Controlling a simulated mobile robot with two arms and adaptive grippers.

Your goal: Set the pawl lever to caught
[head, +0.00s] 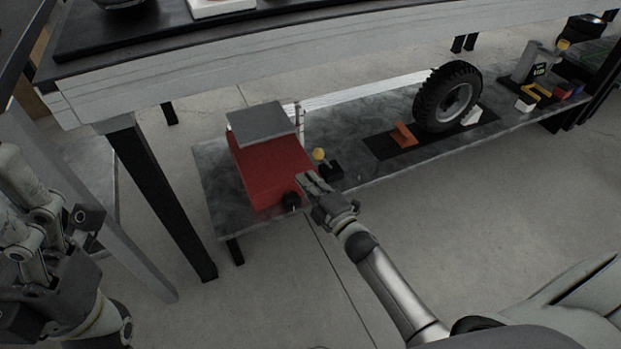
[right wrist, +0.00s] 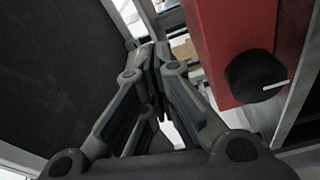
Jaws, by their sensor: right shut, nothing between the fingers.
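A red box (head: 268,168) with a grey plate on top stands on the low grey shelf. A black round knob (head: 291,200) with a white pointer line is on its front; it also shows in the right wrist view (right wrist: 250,78). A small yellow knob (head: 318,154) sits beside the box by a black block (head: 331,170). I cannot tell for sure which part is the pawl lever. My right gripper (head: 308,181) is shut and empty, at the box's right front corner; its fingertips (right wrist: 152,52) are left of the black knob. My left gripper (head: 50,215) is at the left edge, its jaws unclear.
A black tyre (head: 447,97) stands on a dark mat with an orange block (head: 403,135). A grey device (head: 532,62) and small coloured blocks are at the shelf's far right.

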